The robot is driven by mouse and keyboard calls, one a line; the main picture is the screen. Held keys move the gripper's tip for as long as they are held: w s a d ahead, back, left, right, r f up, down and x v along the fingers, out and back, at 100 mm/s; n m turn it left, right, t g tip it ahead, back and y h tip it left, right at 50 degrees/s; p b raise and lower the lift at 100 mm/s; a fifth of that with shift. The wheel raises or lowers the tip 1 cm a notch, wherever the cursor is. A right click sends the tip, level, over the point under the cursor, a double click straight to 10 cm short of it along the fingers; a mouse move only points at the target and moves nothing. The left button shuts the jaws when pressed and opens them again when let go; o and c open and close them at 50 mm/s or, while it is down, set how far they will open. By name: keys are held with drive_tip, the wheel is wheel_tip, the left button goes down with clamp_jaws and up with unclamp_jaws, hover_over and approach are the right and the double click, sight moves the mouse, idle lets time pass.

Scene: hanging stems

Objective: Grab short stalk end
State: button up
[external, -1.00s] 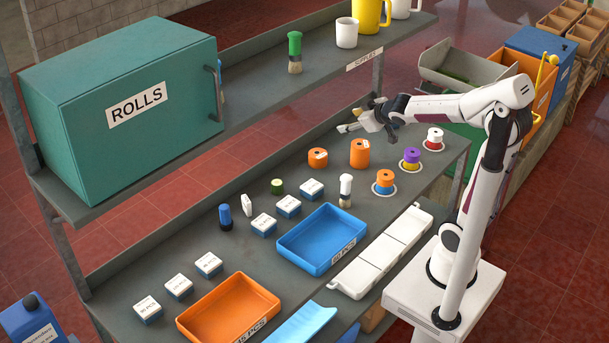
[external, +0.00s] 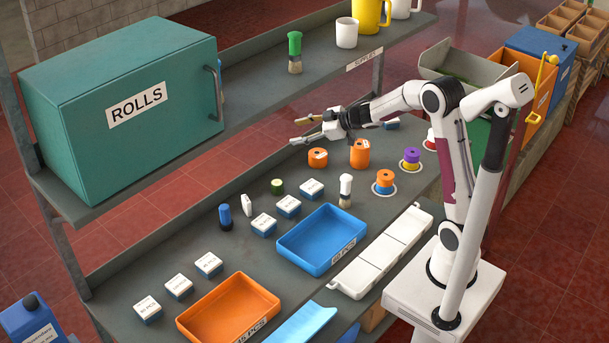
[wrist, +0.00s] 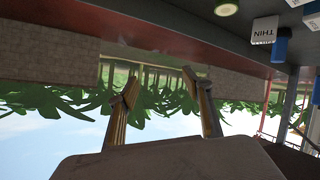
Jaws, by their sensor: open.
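I cannot make out a short stalk end in either view. My gripper (external: 303,129) is open and empty in the external view, above the far part of the bench, behind the orange rolls (external: 360,153). In the wrist view its two fingers (wrist: 160,80) stand apart with nothing between them. Behind them the wrist view shows green foliage (wrist: 60,100), a wall and sky, upside down; I cannot tell single stems in it.
The bench holds small boxes (external: 312,188), a green-sided piece (external: 277,186), a blue bottle (external: 225,216), a blue tray (external: 322,238) and an orange tray (external: 228,308). A teal ROLLS cabinet (external: 120,110) stands on the upper shelf (external: 270,90). The shelf edge is close to my gripper.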

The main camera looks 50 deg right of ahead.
sight(280, 182)
drive_tip(key=a+f+n+g+y, duration=0.1)
drive_tip(key=f+y, duration=0.1)
drive_tip(key=f, duration=0.2)
drive_tip(key=s+a+f+n+g+y, duration=0.1)
drive_tip(key=a+f+y, duration=0.1)
drive_tip(key=f, duration=0.2)
drive_tip(key=s+a+f+n+g+y, duration=0.1)
drive_tip(key=a+f+g, duration=0.1)
drive_tip(key=f, duration=0.2)
drive_tip(key=shift+s+a+y, duration=0.15)
drive_tip(key=shift+y, duration=0.25)
drive_tip(key=shift+s+a+f+g, duration=0.2)
drive_tip(key=shift+s+f+g, duration=0.2)
drive_tip(key=shift+f, duration=0.1)
drive_tip(key=shift+a, duration=0.1)
drive_tip(key=shift+x, duration=1.25)
drive_tip(key=shift+r+x, duration=0.2)
drive_tip(key=shift+x, duration=2.35)
drive_tip(key=shift+a, duration=0.15)
drive_tip(key=c, duration=1.2)
